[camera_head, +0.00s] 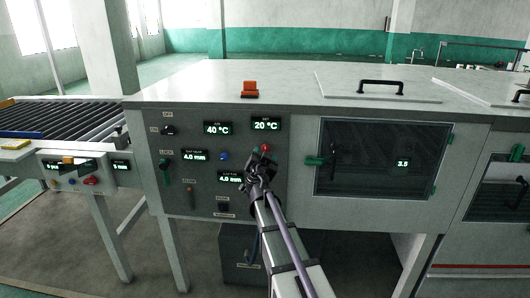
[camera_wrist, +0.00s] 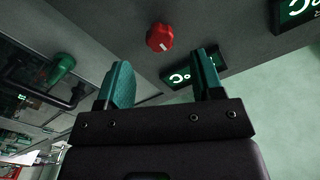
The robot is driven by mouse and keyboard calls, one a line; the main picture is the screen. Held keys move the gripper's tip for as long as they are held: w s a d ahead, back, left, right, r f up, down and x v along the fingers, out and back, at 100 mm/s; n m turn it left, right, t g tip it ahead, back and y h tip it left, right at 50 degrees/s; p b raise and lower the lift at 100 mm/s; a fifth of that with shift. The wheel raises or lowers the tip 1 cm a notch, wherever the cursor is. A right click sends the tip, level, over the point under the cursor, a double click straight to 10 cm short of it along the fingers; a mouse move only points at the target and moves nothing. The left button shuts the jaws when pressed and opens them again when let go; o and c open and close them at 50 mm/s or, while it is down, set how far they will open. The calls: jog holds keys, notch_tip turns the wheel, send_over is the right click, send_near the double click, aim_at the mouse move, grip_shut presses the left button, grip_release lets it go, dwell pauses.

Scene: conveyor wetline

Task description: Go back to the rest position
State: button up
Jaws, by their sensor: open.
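My gripper (camera_head: 262,172) is raised in front of the grey control panel (camera_head: 238,194) of the machine in the head view. In the wrist view my gripper (camera_wrist: 160,85) shows two green fingers standing apart with nothing between them. A red knob (camera_wrist: 160,37) is on the panel just beyond the fingertips, apart from them. The same red knob shows in the head view (camera_head: 266,148), just above my gripper. The lower right of the panel is partly hidden by my arm.
Displays read 40 °C, 20 °C (camera_head: 265,125) and 4.0 mm (camera_head: 195,156). A dark window door (camera_head: 383,158) with a green handle is right of the panel. A roller conveyor (camera_head: 60,113) stands left. An orange-red block (camera_head: 250,88) and a lid handle (camera_head: 380,84) are on top.

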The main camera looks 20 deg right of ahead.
jog(key=v, duration=0.5)
jog(key=shift+d, duration=0.1)
jog(key=s+a+f+n+g+y+p, duration=0.1)
jog(key=s+f+n+g, duration=0.2)
jog(key=s+f+g, duration=0.4)
jog(key=s+f+n+g+p, duration=0.2)
jog(key=s+f+g, duration=0.15)
jog(key=s, duration=0.45)
jog(key=s+a+n+g+y+p, duration=0.3)
jog(key=s+a+n+g+y, duration=0.2)
jog(key=a, duration=1.2)
jog(key=s+n+y, duration=0.1)
jog(key=s+y, duration=0.2)
jog(key=s, duration=0.3)
jog(key=shift+s, duration=0.2)
